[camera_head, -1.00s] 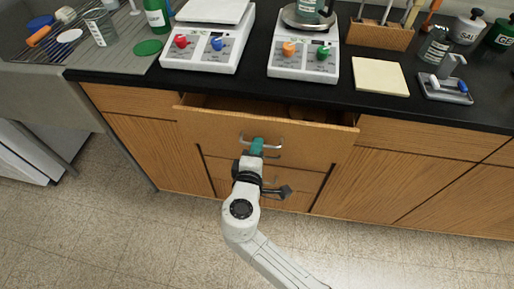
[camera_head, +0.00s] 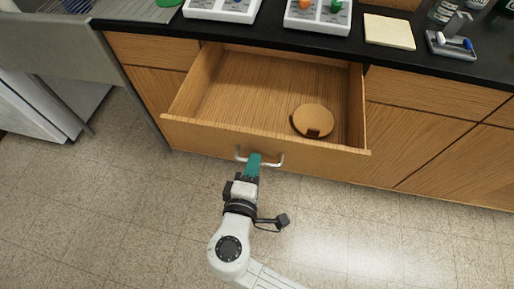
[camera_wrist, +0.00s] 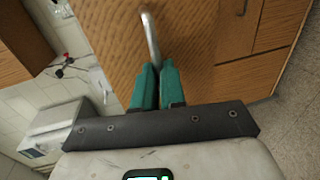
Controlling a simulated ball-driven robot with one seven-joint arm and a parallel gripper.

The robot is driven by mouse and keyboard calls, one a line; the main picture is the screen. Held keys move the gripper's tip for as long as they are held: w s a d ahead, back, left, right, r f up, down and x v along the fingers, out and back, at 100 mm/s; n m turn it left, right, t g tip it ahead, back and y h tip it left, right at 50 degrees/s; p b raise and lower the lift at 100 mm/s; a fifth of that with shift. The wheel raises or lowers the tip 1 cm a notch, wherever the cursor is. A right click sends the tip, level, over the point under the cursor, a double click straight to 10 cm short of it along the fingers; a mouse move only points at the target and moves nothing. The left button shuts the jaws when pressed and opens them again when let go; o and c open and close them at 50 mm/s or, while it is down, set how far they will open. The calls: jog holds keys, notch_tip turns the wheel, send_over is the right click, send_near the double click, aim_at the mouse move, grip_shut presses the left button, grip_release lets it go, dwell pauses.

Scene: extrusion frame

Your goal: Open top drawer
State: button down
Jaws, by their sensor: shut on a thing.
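The top drawer (camera_head: 265,137) is wooden and stands pulled well out from under the black counter in the head view, its inside open to sight. Its metal handle (camera_head: 274,162) is a bar across the middle of the front. My gripper (camera_head: 254,160), with teal fingers, is shut on the handle from the front. In the wrist view the handle (camera_wrist: 151,38) runs in between the teal fingertips of my gripper (camera_wrist: 156,72). A round tan object with a small dark notch (camera_head: 313,120) lies in the right part of the drawer.
The black counter (camera_head: 395,63) above holds two white devices, a pale yellow pad (camera_head: 389,31) and a small grey stand (camera_head: 450,42). Closed cabinet doors (camera_head: 420,130) are at right. The speckled floor (camera_head: 120,215) in front is clear.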

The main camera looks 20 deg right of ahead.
jog(key=shift+s+a, duration=0.3)
jog(key=shift+s, duration=0.2)
jog(key=c, duration=1.2)
grip_release()
jog(key=v, duration=1)
jog(key=shift+s+a+b, duration=0.2)
jog(key=shift+s+b, duration=0.1)
